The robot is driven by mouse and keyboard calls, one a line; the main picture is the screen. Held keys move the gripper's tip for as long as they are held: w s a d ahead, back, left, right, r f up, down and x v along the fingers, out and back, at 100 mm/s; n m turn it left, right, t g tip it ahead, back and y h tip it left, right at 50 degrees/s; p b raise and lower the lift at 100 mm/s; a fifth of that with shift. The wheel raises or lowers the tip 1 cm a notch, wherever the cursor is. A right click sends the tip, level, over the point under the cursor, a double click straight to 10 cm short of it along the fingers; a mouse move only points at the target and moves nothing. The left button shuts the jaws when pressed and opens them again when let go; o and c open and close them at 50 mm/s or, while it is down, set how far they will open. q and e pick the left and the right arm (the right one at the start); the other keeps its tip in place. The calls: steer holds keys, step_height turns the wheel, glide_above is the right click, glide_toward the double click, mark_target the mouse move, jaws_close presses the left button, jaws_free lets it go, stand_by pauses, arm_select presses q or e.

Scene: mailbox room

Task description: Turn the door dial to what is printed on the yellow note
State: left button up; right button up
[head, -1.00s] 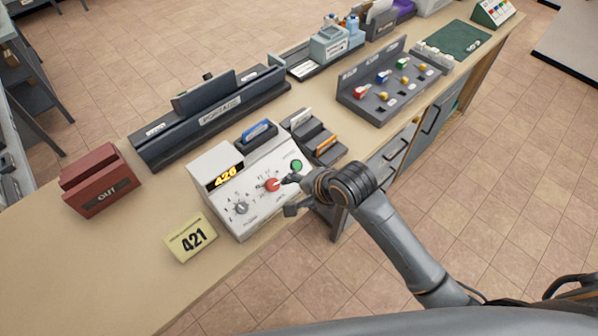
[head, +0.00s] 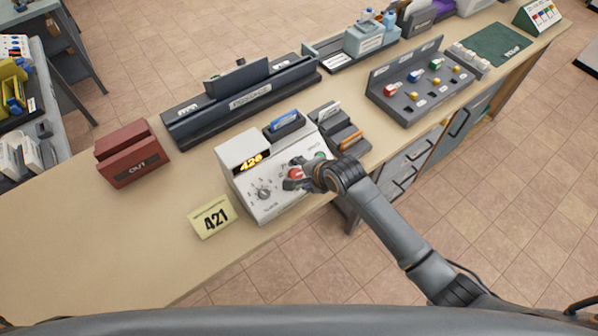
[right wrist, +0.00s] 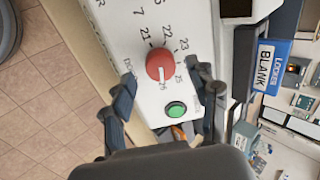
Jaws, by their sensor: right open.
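The yellow note (head: 213,217) stands on the desk and reads 421. Right of it is the white dial box (head: 247,151), whose lit display (head: 251,163) appears to read 426. The box has a grey dial (head: 263,193) and a red dial (head: 295,174). In the right wrist view the red dial (right wrist: 159,64) has its white mark toward 26; 21, 22, 23 and 25 are also printed around it. My right gripper (right wrist: 164,82) is open, its fingers on either side of the red dial, not visibly closed on it. My left gripper is not in view.
A green button (right wrist: 176,109) sits beside the red dial. A red OUT holder (head: 130,155) is at the left. The desk front left is clear.

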steer(key=shift+x, duration=1)
steer(key=shift+c, duration=0.3)
steer(key=c, duration=1.1)
